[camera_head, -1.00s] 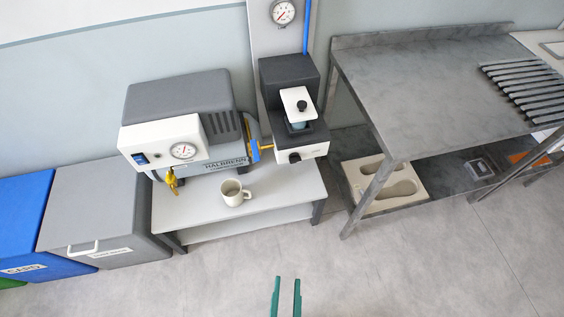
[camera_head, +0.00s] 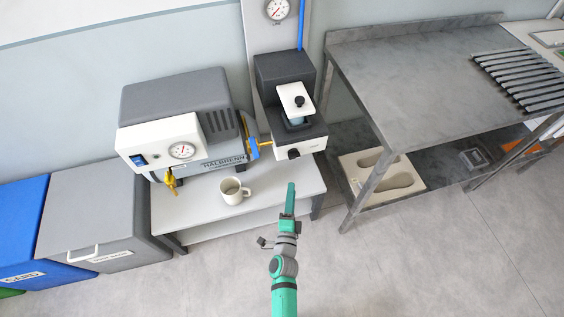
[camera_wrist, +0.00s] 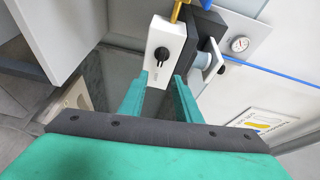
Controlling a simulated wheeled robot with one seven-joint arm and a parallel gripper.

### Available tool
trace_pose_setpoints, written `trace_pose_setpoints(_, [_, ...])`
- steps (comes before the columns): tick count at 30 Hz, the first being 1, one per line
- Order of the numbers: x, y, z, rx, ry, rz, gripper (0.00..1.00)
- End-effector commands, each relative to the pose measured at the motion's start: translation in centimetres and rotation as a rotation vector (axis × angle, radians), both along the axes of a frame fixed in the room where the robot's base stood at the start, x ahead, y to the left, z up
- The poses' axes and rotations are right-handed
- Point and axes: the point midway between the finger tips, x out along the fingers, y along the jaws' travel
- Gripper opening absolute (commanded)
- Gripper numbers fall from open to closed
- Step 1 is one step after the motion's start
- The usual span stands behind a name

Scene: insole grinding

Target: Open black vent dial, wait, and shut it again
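The black vent dial (camera_head: 293,154) is a round knob on the white front panel of the small black-and-white unit (camera_head: 286,72).
A grey compressor (camera_head: 178,110) with a gauge and a yellow valve (camera_head: 170,180) stands left of the unit. A white mug (camera_head: 234,190) sits on the low table's front part. A metal workbench (camera_head: 420,90) is at the right. The floor in front is clear.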

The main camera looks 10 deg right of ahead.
Motion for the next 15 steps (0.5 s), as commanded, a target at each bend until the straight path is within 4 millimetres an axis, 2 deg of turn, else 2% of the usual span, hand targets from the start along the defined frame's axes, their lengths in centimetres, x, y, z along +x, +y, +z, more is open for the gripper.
trace_pose_setpoints(1, [1.1,-0.7,0.1,0.028,-0.016,-0.010,0.30])
trace_pose_setpoints(3, [2.0,-1.3,0.1,0.063,-0.032,-0.018,0.30])
trace_pose_setpoints(11, [3.8,-2.2,0.2,0.093,-0.047,-0.026,0.30])
trace_pose_setpoints(15, [5.9,-2.9,0.2,0.091,-0.047,-0.026,0.30])
